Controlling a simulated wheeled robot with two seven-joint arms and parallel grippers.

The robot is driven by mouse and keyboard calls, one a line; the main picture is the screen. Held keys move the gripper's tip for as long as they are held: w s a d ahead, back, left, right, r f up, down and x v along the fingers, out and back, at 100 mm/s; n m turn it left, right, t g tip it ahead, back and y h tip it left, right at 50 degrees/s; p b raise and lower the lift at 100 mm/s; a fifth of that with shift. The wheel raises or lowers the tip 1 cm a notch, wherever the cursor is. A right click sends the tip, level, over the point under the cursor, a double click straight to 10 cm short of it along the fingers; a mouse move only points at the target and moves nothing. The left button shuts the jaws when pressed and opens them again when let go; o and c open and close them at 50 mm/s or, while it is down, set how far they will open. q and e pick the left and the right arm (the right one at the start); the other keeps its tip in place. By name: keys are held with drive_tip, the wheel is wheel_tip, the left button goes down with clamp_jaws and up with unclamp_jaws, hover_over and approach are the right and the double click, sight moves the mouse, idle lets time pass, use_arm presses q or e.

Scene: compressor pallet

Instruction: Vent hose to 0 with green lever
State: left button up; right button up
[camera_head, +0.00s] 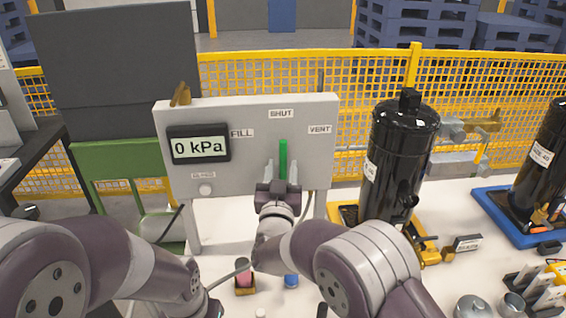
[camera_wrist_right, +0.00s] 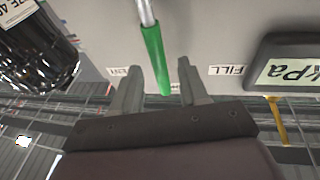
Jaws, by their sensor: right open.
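The green lever (camera_head: 283,160) stands upright on the grey panel (camera_head: 255,180), in line with the SHUT label (camera_head: 281,114). FILL (camera_head: 242,133) is left of it and VENT (camera_head: 319,129) is right. The display (camera_head: 199,145) reads 0 kPa. My right gripper (camera_head: 281,172) is open, with one finger on each side of the lever. In the right wrist view the green lever (camera_wrist_right: 156,58) reaches between the spread fingers (camera_wrist_right: 157,88), with gaps visible on both sides. My left arm shows at the lower left, but its gripper cannot be made out. The hose's connection is hidden.
A black compressor cylinder (camera_head: 400,160) stands right of the panel on a yellow base. Another black cylinder (camera_head: 545,160) stands on a blue tray (camera_head: 490,213). A yellow fence (camera_head: 300,75) runs behind.

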drive_tip(key=b+v, duration=0.1)
drive_tip(key=v, duration=0.8)
drive_tip(key=shift+s, duration=0.2)
drive_tip(key=d+f+n+g+y+p, duration=0.25)
drive_tip(key=d+g+p, duration=0.25)
drive_tip(key=d+g, duration=0.4)
drive_tip(key=s+d+f+m+g+h+p, duration=0.1)
drive_tip(key=s+d+g, duration=0.4)
drive_tip(key=s, duration=0.5)
drive_tip(key=s+d+f+m+g+h+p, duration=0.1)
drive_tip(key=s+d+f+g, duration=0.3)
drive_tip(key=s+d, duration=0.6)
drive_tip(key=shift+s+d+g+p, duration=0.15)
drive_tip(key=shift+s+g+p, duration=0.25)
drive_tip(key=shift+g+p, duration=0.25)
